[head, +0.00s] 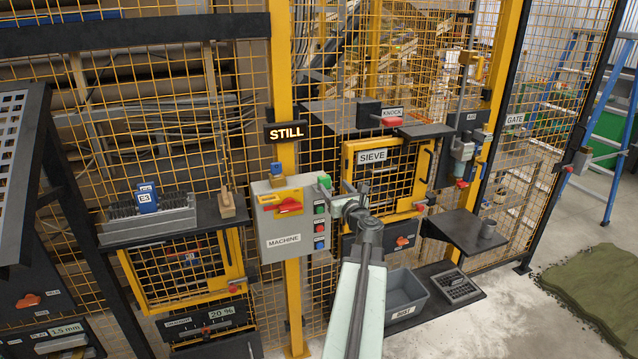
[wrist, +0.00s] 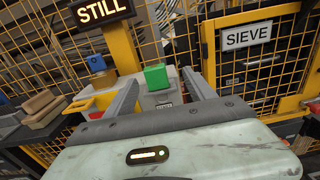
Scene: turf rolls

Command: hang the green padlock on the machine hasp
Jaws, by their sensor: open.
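The green padlock (head: 324,181) is at the upper right corner of the grey machine box (head: 285,240). In the wrist view the green padlock (wrist: 155,77) shows between my two fingers, with a grey part below it. My gripper (head: 340,198) is open, its fingers at either side of the padlock; I cannot tell whether they touch it. The machine box carries a red handle (head: 290,206) and a yellow piece (head: 268,199) on its front left. The hasp itself is too small to make out. The padlock's shackle is not clear.
A blue-topped padlock (head: 277,168) sits at the top of the machine box. A yellow post (head: 284,100) with the STILL sign (head: 287,132) rises behind it. The SIEVE door (head: 386,175) is close on the right. A grey bin (head: 405,295) stands below on a low shelf.

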